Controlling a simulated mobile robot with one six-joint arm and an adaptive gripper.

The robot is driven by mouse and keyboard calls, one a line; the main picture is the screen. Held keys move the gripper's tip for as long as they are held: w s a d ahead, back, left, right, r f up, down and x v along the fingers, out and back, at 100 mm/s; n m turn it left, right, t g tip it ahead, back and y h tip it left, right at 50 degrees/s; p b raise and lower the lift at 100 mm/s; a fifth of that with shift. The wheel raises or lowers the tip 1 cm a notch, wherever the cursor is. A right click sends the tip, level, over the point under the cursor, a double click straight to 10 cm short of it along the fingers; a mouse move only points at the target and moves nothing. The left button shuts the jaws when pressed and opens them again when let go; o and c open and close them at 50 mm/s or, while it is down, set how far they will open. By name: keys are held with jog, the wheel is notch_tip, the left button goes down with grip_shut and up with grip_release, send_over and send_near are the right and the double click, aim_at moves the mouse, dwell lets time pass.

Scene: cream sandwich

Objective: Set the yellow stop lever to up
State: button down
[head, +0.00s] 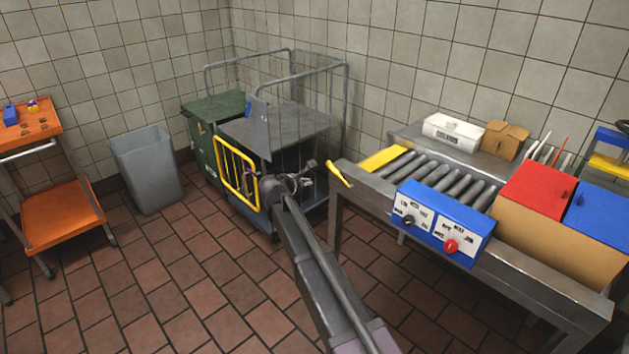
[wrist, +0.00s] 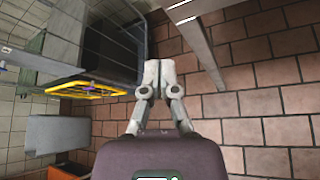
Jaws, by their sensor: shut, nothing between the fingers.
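The yellow stop lever (head: 340,174) is at the near left end of the roller conveyor in the head view. It slants, its upper left end higher than its lower right end. My gripper (head: 293,182) is left of the lever, apart from it, in front of the grey cart. In the wrist view my gripper (wrist: 158,68) has its fingers together with nothing held. I cannot make out the lever in the wrist view.
The conveyor table (head: 520,285) carries a blue control box (head: 440,222) with a red knob. The wire cart (head: 275,130) with a yellow gate (head: 236,172) stands behind my gripper. A grey bin (head: 147,168) and orange trolley (head: 65,215) are left. Tiled floor is open between.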

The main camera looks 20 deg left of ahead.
jog(key=b+x, duration=0.5)
jog(key=x, duration=0.5)
jog(key=r+p, duration=0.1)
jog(key=d+r+p, duration=0.1)
jog(key=p, duration=0.1)
jog(key=r+p, duration=0.1)
jog(key=shift+s+d+r, duration=0.2)
jog(key=shift+d+r, duration=0.2)
